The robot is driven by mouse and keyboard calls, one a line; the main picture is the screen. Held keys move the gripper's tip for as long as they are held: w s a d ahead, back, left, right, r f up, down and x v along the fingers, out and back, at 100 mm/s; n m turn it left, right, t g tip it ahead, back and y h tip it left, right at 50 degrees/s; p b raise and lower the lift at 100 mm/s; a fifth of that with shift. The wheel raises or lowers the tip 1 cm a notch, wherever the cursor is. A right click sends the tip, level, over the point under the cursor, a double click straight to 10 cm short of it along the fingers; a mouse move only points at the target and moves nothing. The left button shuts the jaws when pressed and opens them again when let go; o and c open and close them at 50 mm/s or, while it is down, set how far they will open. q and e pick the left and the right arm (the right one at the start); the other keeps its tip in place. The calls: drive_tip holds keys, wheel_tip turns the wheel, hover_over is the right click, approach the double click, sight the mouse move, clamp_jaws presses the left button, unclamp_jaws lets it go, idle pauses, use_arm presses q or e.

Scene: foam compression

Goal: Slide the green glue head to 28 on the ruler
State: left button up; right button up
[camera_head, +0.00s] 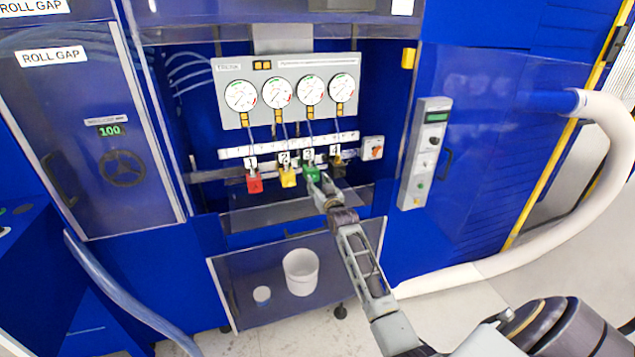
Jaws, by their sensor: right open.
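The green glue head (311,174) is third from the left in a row of coloured heads under the white ruler (290,145). A small tag marked 3 sits above it. My right gripper (320,184) is at the green head, just in front of and below it. It is open, and its fingers partly cover the head's lower part. I cannot tell whether they touch it. The ruler's numbers are too small to read. My left gripper is not in view.
The red head (254,184) and yellow head (288,178) hang to the left, and a dark head (339,168) hangs close on the right. A gauge panel (290,90) is above.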

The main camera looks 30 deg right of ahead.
drive_tip(key=shift+w+d, duration=0.1)
drive_tip(key=shift+w, duration=0.4)
drive_tip(key=shift+c, duration=0.2)
clamp_jaws()
